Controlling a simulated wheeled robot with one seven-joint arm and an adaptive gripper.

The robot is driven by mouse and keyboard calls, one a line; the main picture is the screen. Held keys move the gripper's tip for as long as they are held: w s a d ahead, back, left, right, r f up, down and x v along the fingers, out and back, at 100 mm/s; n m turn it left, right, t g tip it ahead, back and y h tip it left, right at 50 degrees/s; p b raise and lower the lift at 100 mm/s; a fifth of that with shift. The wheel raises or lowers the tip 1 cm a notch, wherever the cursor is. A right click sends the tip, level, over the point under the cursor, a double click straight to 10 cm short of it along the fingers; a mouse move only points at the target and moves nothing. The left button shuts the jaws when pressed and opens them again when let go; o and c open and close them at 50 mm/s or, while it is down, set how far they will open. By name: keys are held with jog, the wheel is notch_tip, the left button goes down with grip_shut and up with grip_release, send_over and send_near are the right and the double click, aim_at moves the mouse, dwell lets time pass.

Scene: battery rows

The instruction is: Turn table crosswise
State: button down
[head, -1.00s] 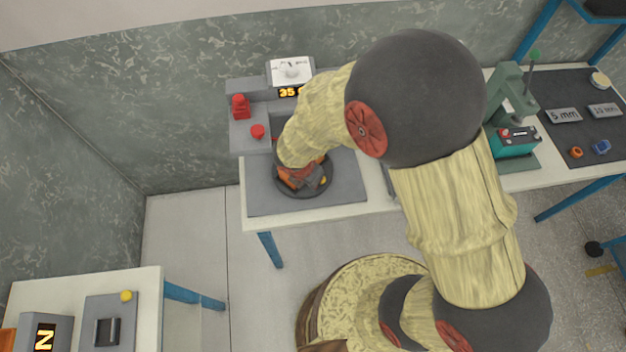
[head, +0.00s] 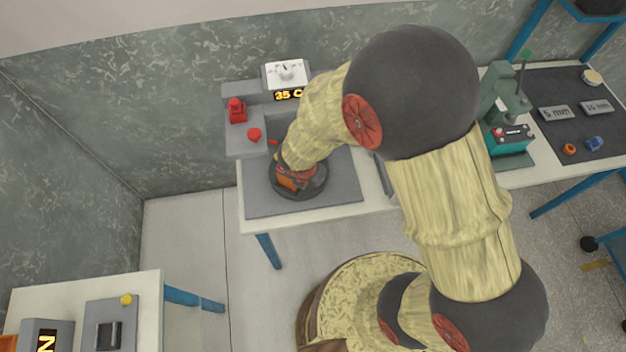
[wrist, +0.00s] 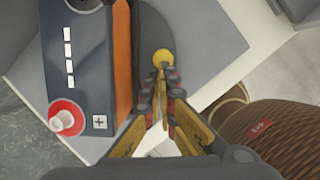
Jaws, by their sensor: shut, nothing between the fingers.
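The turn table is a dark round disc (head: 318,187) on a grey mat, partly hidden by my arm in the head view. In the wrist view its dark surface (wrist: 152,22) shows beside a grey battery with an orange side (wrist: 88,60), a plus mark and a red terminal. A yellow knob (wrist: 162,57) sits near the disc's edge. My gripper (wrist: 164,72) is shut and empty, its fingertips right at the knob and seemingly against it. The battery is just left of the fingers in that view. In the head view the fingers are mostly hidden.
A grey station with a red knob (head: 255,134), a white dial unit (head: 287,72) and a "35 C" display stands behind the disc. A green press (head: 503,105) with a teal battery stands right. Another table (head: 150,285) is at lower left. The mat's front is clear.

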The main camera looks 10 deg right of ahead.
jog(key=shift+w+d+n+y+p, duration=0.25)
jog(key=shift+d+n+p, duration=0.2)
jog(key=shift+n, duration=0.25)
jog(key=shift+w+d+n+y+p, duration=0.15)
jog(key=shift+w+d+n+p, duration=0.2)
jog(key=shift+n, duration=0.35)
dwell(0.4)
jog(key=shift+w+d, duration=0.3)
jog(key=shift+d, duration=0.15)
dwell(5.5)
